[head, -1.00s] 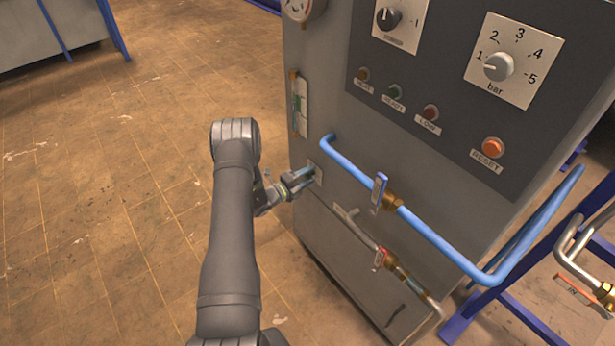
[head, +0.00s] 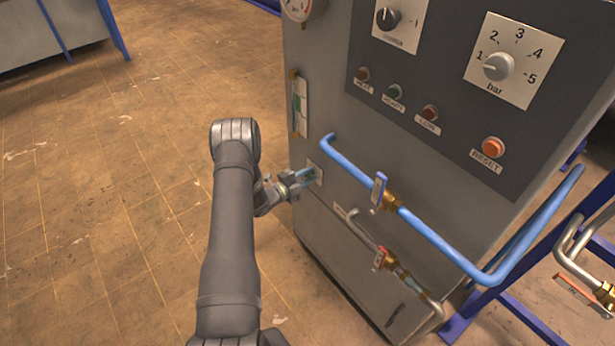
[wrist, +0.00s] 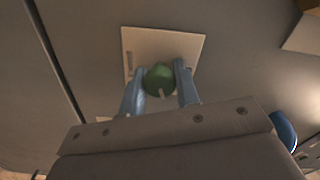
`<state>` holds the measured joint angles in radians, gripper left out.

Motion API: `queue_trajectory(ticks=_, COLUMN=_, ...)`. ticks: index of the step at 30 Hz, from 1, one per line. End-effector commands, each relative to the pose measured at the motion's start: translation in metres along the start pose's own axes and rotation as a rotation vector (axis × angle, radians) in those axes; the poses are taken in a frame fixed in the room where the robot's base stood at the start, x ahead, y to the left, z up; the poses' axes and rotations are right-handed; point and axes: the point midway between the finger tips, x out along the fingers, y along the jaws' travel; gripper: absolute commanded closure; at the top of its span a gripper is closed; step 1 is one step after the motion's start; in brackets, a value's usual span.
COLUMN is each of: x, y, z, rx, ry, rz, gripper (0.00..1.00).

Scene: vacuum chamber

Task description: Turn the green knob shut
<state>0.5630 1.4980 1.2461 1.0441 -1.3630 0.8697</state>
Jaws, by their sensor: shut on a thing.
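The green knob (wrist: 159,79) sits on a pale square plate (wrist: 190,44) on the cabinet's grey front. In the wrist view my gripper (wrist: 160,82) has one blue finger on each side of the knob and is shut on it. A small pale pointer shows on the knob's near side. In the head view my gripper (head: 308,175) reaches the same plate at the cabinet's left part, and its fingers hide the knob there.
A blue pipe with a blue-handled valve (head: 379,189) runs just right of my gripper. Below it is a thinner pipe with a red-handled valve (head: 380,258). Dials and a reset button (head: 493,147) are above. The floor at left is clear.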

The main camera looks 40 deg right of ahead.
Motion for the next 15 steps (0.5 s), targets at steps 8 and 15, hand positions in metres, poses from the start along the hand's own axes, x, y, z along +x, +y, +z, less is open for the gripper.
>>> queue_trajectory(ticks=8, x=-0.0004, y=-0.0001, z=0.0005, rx=-0.262, ry=-0.001, rz=0.000, gripper=0.94)
queue_trajectory(ticks=15, x=-0.0004, y=0.0000, z=0.0006, rx=-0.490, ry=-0.002, rz=0.000, gripper=0.94)
